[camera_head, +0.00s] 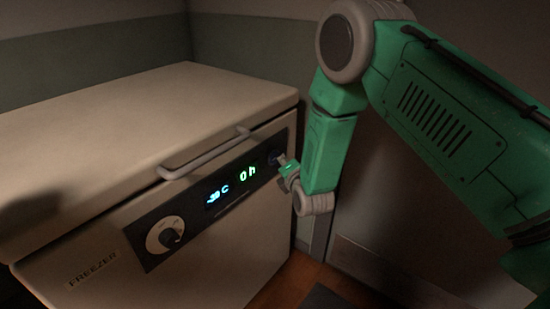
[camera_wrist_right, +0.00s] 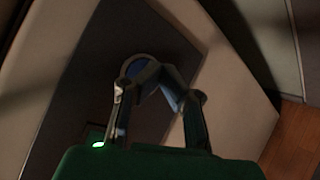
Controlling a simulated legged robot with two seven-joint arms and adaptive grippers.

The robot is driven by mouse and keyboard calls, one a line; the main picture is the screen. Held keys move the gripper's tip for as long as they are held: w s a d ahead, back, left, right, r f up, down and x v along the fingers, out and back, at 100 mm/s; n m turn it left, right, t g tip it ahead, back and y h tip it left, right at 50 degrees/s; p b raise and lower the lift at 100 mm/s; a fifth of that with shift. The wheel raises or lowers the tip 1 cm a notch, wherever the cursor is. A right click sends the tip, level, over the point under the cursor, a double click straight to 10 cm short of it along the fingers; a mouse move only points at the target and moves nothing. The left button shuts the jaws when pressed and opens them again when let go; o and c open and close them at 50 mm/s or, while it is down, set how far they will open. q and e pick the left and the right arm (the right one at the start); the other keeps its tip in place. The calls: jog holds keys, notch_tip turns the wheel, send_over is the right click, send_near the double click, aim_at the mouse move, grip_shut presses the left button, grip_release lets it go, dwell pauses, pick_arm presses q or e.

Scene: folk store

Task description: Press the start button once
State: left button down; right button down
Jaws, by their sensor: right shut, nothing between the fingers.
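The start button (camera_wrist_right: 138,66) looks like a round blue disc with a pale ring, set in the dark control panel (camera_wrist_right: 88,75). In the head view the button (camera_head: 274,157) sits at the panel's right end, partly covered by my gripper. My right gripper (camera_head: 281,160) is shut and empty, with its tips at the button. In the wrist view the closed fingertips (camera_wrist_right: 152,84) overlap the lower part of the disc. I cannot tell whether they touch it. My left gripper is not in view.
The panel is on the front of a white chest freezer (camera_head: 230,258) with its lid shut. A lid handle (camera_head: 205,155) sticks out above the panel. Left of the button are a lit display (camera_head: 232,182) and a round knob (camera_head: 165,235). A wall stands close on the right.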

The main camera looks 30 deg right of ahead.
jog(key=shift+s+d, duration=0.1)
jog(key=shift+s, duration=0.15)
jog(key=s, duration=0.1)
jog(key=s+d+p, duration=0.1)
jog(key=s, duration=0.1)
jog(key=s+d+p, duration=0.1)
jog(key=shift+s, duration=0.3)
dwell(0.9)
jog(key=s+a+f+m+g+y+p, duration=0.1)
jog(key=s+a+f+m+g+p, duration=0.1)
jog(key=s+f+m+g, duration=0.3)
jog(key=s+a+f+m+y+p, duration=0.1)
jog(key=s+a+m, duration=0.1)
jog(key=s, duration=0.5)
jog(key=s+a+f+m+g+y+p, duration=0.1)
jog(key=s+a+f+m+g+p, duration=0.1)
jog(key=s+a+f+m+g, duration=0.3)
jog(key=s+r+m+g+p, duration=0.1)
jog(key=s+m, duration=0.3)
jog(key=s, duration=0.6)
jog(key=s+a+r+m+g+p, duration=0.1)
jog(key=s+m+g, duration=0.2)
jog(key=s, duration=0.7)
jog(key=shift+s+r+m+g+y+p, duration=0.2)
jog(key=shift+r+m+g+y+p, duration=0.15)
jog(key=shift+m, duration=0.45)
